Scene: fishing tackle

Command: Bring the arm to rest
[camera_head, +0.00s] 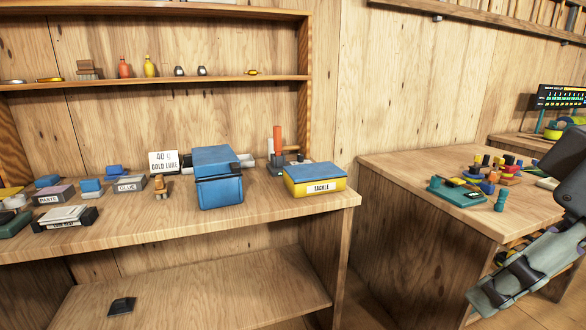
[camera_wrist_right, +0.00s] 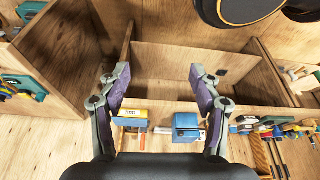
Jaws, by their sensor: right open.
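My right gripper (camera_wrist_right: 158,90) is open and empty in the right wrist view, its two fingers spread wide apart with nothing between them. In the head view my right arm comes in at the right edge, and the gripper (camera_head: 492,297) hangs low in front of the right-hand table, apart from it. My left gripper is not in either view.
A wooden bench (camera_head: 290,213) holds a blue box (camera_head: 219,190), a yellow tackle box (camera_head: 315,181) and several small boxes. The right table (camera_head: 400,172) bears a teal tray (camera_head: 447,192) and small coloured pieces. A black item (camera_head: 122,306) lies on the lower shelf.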

